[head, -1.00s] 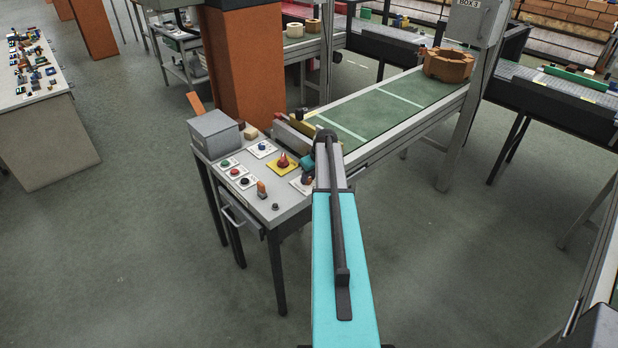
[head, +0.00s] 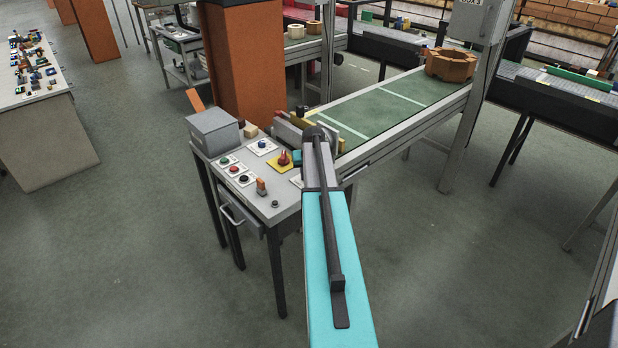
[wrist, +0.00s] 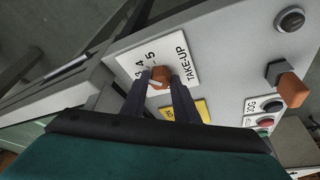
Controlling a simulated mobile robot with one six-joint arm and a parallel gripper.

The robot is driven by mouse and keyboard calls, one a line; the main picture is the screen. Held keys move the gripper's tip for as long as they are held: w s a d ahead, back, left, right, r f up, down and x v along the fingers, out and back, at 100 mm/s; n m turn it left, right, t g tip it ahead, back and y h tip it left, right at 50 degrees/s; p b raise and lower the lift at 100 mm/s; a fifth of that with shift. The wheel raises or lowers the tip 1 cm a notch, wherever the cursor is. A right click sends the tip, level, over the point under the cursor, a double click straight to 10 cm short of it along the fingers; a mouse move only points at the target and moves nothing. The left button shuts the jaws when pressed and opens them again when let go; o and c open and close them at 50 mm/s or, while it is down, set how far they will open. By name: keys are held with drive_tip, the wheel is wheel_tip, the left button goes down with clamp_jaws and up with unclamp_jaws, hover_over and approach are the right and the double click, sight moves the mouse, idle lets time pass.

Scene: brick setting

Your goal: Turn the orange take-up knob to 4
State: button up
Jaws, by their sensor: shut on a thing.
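The orange take-up knob (wrist: 160,75) sits on a white plate (wrist: 182,55) marked TAKE-UP, in the wrist view. The numbers 3, 4 and 5 show along the plate's left side. A pale pointer mark shows at the knob's lower left; I cannot tell its exact reading. My gripper (wrist: 159,80) has its two dark fingers on either side of the knob, shut on it. In the head view my arm hides the knob and the gripper; only an edge of the white plate (head: 296,181) shows.
The control desk (head: 290,207) also carries a red knob (head: 284,158) on a yellow plate, a blue knob (head: 262,144), push buttons (head: 233,170) and an orange-tipped lever (head: 261,186). A grey box (head: 214,132) stands at its back left. The green conveyor (head: 385,108) runs behind.

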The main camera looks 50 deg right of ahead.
drive_tip(key=shift+m, duration=0.5)
drive_tip(key=o, duration=1.1)
drive_tip(key=shift+b, duration=0.3)
drive_tip(key=shift+c, duration=0.2)
drive_tip(key=shift+r, duration=0.15)
drive_tip(key=b+v, duration=0.3)
drive_tip(key=v, duration=1)
drive_tip(key=shift+a+r, duration=0.25)
drive_tip(key=shift+w, duration=0.1)
